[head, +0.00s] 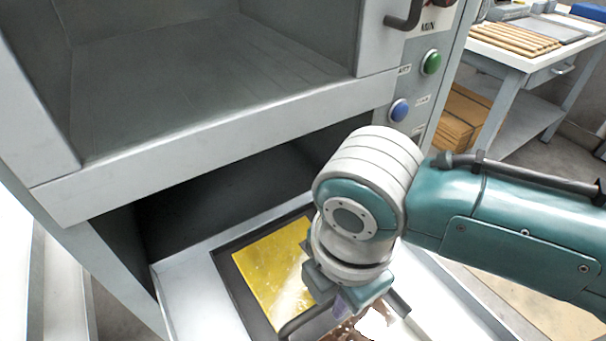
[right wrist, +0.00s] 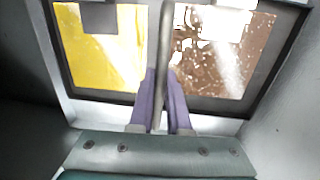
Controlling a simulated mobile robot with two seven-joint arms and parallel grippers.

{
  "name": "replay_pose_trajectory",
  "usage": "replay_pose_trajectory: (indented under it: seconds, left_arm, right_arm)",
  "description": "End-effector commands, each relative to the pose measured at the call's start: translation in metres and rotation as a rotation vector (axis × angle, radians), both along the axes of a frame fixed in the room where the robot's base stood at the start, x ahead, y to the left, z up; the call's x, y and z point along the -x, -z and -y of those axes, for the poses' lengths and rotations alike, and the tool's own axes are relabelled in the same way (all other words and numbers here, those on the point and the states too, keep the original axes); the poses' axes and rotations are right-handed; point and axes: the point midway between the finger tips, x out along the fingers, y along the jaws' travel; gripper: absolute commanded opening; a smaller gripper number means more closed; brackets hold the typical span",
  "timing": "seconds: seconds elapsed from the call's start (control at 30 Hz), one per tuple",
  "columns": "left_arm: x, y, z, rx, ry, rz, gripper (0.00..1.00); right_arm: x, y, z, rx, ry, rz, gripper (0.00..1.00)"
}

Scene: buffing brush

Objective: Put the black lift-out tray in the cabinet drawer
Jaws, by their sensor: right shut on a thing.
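The black lift-out tray (head: 226,280) has a dark rim, a yellow section on the left and a brown section on the right. It is over or in the pale metal drawer (head: 188,298), which is pulled out from the cabinet (head: 200,125). My right gripper (head: 350,304) is above the tray's middle and partly hides it. In the right wrist view, its purple fingers (right wrist: 162,74) are shut on the tray's grey bar handle (right wrist: 164,40). I cannot tell whether the tray rests on the drawer floor. My left gripper is out of view.
An open, empty compartment (head: 200,60) is above the drawer opening. Green (head: 431,62) and blue (head: 399,110) buttons are on the cabinet's right front. A workbench (head: 520,62) with wooden rods stands at the far right, with cardboard (head: 461,118) beneath it.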

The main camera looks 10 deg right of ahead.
Motion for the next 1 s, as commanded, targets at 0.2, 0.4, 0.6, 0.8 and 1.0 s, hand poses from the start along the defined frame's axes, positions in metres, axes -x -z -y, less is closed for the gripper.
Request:
replay_pose_trajectory:
  seconds: [0.2, 0.4, 0.6, 0.8, 1.0]
  left_arm:
    - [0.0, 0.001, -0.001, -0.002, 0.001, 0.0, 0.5]
    - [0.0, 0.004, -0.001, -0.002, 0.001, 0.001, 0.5]
    - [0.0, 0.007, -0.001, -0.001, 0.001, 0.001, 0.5]
    - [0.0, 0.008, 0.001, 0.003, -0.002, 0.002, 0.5]
    - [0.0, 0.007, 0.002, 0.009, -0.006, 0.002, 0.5]
  right_arm:
    - [-0.001, 0.001, 0.0, 0.0, 0.0, 0.001, 0.0]
    - [-0.001, 0.006, 0.0, 0.0, 0.0, 0.001, 0.0]
    - [-0.001, 0.009, 0.0, -0.001, -0.001, 0.002, 0.0]
    - [-0.001, 0.011, -0.001, -0.001, -0.001, 0.002, 0.21]
    - [0.0, 0.011, 0.0, 0.0, 0.0, 0.001, 0.43]
